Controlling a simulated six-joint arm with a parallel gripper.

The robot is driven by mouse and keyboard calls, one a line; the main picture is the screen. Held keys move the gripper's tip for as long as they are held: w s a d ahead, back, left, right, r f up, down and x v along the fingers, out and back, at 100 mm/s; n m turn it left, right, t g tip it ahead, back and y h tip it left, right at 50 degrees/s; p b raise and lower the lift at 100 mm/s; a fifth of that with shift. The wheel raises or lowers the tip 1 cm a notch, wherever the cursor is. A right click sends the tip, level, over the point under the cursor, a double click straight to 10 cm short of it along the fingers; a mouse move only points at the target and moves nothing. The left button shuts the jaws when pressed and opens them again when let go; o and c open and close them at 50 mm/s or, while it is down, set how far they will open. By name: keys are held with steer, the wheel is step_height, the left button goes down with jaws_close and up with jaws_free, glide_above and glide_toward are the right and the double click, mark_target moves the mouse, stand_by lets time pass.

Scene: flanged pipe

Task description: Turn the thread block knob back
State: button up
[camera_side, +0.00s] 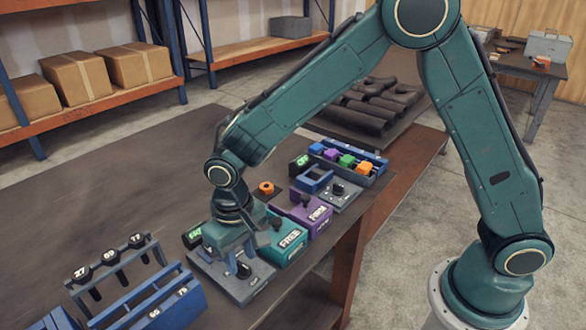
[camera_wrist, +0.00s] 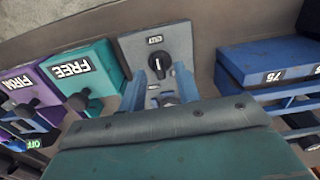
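A grey block (camera_wrist: 132,47) with a round black knob (camera_wrist: 157,62) lies under my gripper. The knob has a light pointer mark, and a small label above it is too small to read. The block also shows in the side view (camera_side: 222,283), with a black knob (camera_side: 243,270) near its middle. My gripper (camera_wrist: 166,76) points down over this block. Its two blue fingers are spread, their tips close to the lower edge of the knob in the wrist view. I cannot tell whether they touch it.
A teal FREE block (camera_side: 288,243) and a purple FIRM block (camera_side: 312,213), each with a dark knob, stand beside the grey block. Another grey block with a black knob (camera_side: 338,188) is farther back. Blue racks (camera_side: 172,306) stand front left. The table's left is clear.

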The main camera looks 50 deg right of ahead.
mark_target(242, 264)
step_height(242, 264, up, 12)
steer(key=shift+r, duration=0.15)
stand_by(0.4)
steer(key=s+d+r+t, duration=0.1)
steer(key=s+d+r, duration=0.3)
steer(key=d, duration=0.3)
steer(key=s+d+r+t, duration=0.2)
steer(key=s+d+r, duration=0.3)
steer(key=d, duration=0.2)
steer(key=s+d+t, duration=0.2)
steer(key=s+d, duration=0.5)
steer(key=s, duration=0.4)
steer(key=shift+s+f+t, duration=0.3)
steer(key=shift+f, duration=0.1)
